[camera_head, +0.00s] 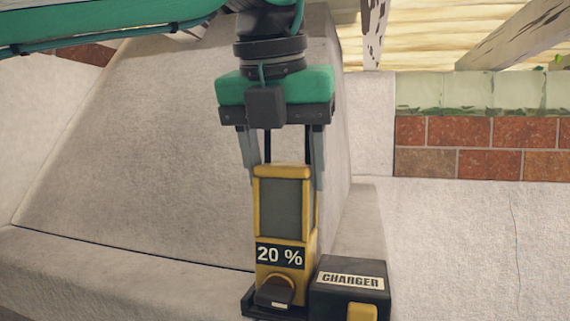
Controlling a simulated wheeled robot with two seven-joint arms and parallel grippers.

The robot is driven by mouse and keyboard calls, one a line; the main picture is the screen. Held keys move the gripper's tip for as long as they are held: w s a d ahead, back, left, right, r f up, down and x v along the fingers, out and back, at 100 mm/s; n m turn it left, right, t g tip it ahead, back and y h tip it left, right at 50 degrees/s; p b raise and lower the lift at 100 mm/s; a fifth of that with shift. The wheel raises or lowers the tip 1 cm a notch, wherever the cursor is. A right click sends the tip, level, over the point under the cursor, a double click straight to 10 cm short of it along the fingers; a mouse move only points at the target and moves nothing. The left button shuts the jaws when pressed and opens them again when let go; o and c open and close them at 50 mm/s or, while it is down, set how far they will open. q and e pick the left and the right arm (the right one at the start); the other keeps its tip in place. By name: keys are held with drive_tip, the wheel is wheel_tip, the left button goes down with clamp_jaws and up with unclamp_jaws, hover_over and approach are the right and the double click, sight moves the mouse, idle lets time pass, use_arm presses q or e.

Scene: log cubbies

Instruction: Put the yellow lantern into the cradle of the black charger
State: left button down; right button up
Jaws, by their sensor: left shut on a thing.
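The yellow lantern (283,206) stands upright, with a dark grey panel and a "20 %" label on its front. My left gripper (283,176) points down from above and is shut on the lantern's upper part, one finger on each side. The black charger (351,268) is at the lower right, with a "CHARGER" label and a yellow block on its front. The lantern's foot is at the charger's low black cradle (256,306) on the left of the charger box. I cannot tell whether it is fully seated. My right gripper is out of view.
A pale stone ledge (120,285) runs under the charger, and a sloping plaster wall (150,160) rises close behind the lantern. Red brick tiles (480,147) and a pale wall are at the right. The space right of the charger looks clear.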

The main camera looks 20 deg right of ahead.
use_arm(q)
drive_tip(key=shift+f, duration=0.1)
idle(0.6)
drive_tip(key=shift+f+b, duration=0.3)
drive_tip(key=shift+b, duration=0.2)
idle(0.7)
drive_tip(key=shift+c, duration=2)
unclamp_jaws()
drive_tip(key=shift+s+a+r, duration=0.1)
drive_tip(key=shift+r, duration=0.15)
drive_tip(key=b+v, duration=0.1)
drive_tip(key=v, duration=1.2)
drive_tip(key=shift+r+b, duration=0.15)
drive_tip(key=shift+b, duration=0.25)
